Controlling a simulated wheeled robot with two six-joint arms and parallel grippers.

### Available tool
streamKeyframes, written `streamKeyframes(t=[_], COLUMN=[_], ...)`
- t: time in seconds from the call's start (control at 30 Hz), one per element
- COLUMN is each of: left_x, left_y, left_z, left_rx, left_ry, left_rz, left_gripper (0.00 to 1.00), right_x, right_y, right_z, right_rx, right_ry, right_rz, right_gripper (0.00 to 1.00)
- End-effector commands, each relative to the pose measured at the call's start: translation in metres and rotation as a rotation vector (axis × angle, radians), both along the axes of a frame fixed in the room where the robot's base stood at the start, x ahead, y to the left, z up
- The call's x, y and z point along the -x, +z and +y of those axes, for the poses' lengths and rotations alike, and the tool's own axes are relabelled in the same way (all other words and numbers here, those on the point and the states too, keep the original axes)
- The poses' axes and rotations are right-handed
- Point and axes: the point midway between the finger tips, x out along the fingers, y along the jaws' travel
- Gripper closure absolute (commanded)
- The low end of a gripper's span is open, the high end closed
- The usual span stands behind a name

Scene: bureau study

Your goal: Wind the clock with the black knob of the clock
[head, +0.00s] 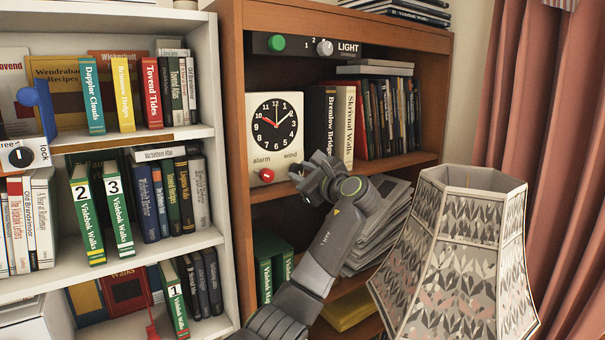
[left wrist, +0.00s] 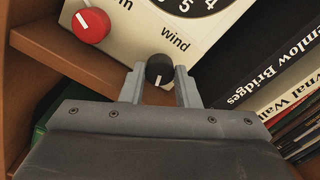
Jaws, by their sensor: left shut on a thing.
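The clock (head: 275,134) is a cream box with a black dial, standing on a shelf of the brown bookcase. Its red alarm knob (head: 267,175) is at the lower left and also shows in the left wrist view (left wrist: 91,25). The black wind knob (left wrist: 159,69) is at the lower right under the word "wind", with a white pointer line on it. My left gripper (left wrist: 160,85) has its two fingers on either side of the black knob and is shut on it. In the head view the gripper (head: 297,172) covers most of this knob. My right gripper is not in view.
Books (head: 330,122) stand right of the clock on the same shelf. A control panel with a green button (head: 277,43) and LIGHT dial is above. A patterned lampshade (head: 455,260) stands close at the right. The white bookcase (head: 170,241) is at the left.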

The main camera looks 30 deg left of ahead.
Motion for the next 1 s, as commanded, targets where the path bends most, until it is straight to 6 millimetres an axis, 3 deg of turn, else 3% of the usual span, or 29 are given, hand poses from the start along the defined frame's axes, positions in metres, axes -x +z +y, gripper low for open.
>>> streamKeyframes(t=[0.43,0.47,0.6,1.0], left_x=[-0.0003,-0.0002,-0.0001,0.0017], left_y=[-0.0028,-0.0029,-0.0024,-0.0029], left_z=[-0.0002,-0.0002,-0.0002,-0.006], left_rx=[0.0,0.0,-0.001,-0.002], left_ry=[0.0,0.0,0.001,-0.001], left_rz=[0.014,0.014,0.013,0.01], left_gripper=[0.94,0.7,0.52,0.5], right_x=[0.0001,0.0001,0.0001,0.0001], right_y=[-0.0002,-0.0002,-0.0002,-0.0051], right_z=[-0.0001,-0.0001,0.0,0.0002], right_rx=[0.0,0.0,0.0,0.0], right_ry=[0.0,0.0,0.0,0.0], right_rz=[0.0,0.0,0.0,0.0], right_gripper=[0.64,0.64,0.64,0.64])
